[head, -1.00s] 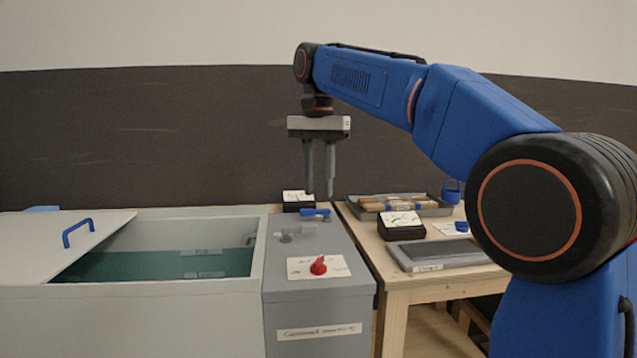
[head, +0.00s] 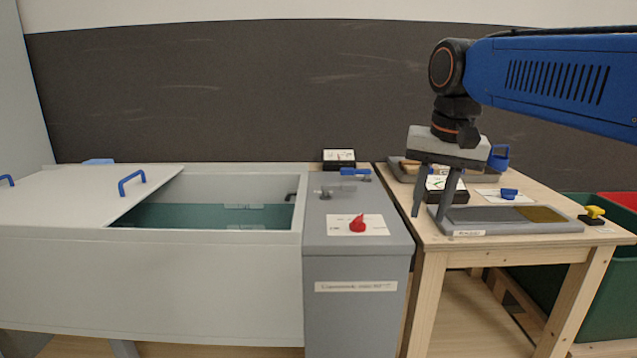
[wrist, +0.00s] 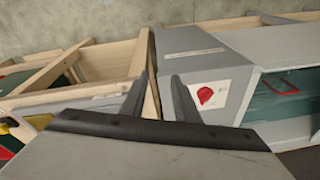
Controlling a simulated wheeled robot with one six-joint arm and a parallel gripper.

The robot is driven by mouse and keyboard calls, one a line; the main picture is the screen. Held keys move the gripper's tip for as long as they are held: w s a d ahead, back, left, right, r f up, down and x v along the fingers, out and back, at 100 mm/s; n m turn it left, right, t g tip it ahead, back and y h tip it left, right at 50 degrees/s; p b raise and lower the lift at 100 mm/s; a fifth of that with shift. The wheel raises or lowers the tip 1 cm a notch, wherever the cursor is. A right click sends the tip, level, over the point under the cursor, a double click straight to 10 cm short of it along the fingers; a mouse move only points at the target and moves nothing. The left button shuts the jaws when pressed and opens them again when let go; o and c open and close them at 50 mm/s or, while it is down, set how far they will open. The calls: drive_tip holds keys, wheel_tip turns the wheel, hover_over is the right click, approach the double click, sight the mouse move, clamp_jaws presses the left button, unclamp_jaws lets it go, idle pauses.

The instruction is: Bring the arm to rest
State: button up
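My gripper (head: 428,217) hangs fingers-down at the front left corner of the wooden table (head: 432,250). In the head view its two fingers overlap the left end of a grey tray (head: 490,222) and part of a black box with a white dial face (head: 440,184). In the wrist view the fingers (wrist: 162,76) stand apart with nothing between them, so the gripper is open and empty. My blue arm reaches in from the right edge of the head view, with the forearm roughly level. Whether the fingertips touch anything I cannot tell.
A grey cabinet with a red knob (head: 357,223) stands left of the table. Further left is a pale tank (head: 170,275) with its lid (head: 75,200) partly slid open. A yellow-handled item (head: 593,213) sits at the table's right, beside green and red bins (head: 610,285).

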drive_tip(key=s+d+f+n+t, duration=0.1)
drive_tip(key=s+d+f, duration=0.3)
drive_tip(key=s+f, duration=0.5)
drive_tip(key=s+d+f+n+t, duration=0.1)
drive_tip(key=s+d+f+n, duration=0.1)
drive_tip(key=s+f, duration=0.7)
wheel_tip(320, 180, down, 5)
drive_tip(key=shift+s+d+r+t, duration=0.15)
drive_tip(key=shift+d+t, duration=0.15)
drive_tip(key=shift+d, duration=0.55)
